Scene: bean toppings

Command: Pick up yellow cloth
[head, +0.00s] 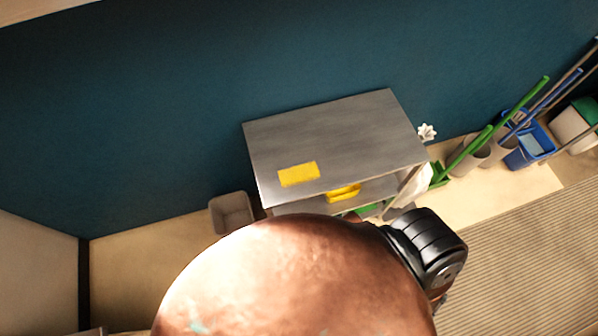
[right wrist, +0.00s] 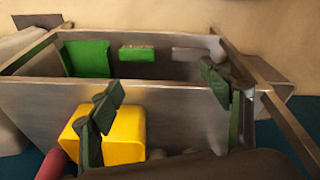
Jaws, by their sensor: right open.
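A flat yellow cloth (head: 299,174) lies on the front left part of the metal cart's top (head: 350,125) in the head view. A second yellow item (head: 343,192) sits below the top, at the cart's open front. In the right wrist view a yellow block-like thing (right wrist: 122,137) shows beside and behind the left-hand finger; I cannot tell which yellow item it is. My right gripper (right wrist: 158,80) is open, its dark fingers wide apart with nothing between the tips. In the head view it is hidden. My left gripper is not in view.
A large copper-brown rounded shape (head: 300,275) blocks the lower middle of the head view. A grey bin (head: 232,213) stands left of the cart. Green-handled tools and a blue bucket (head: 528,145) stand at right. A green item (right wrist: 87,59) is inside the metal frame.

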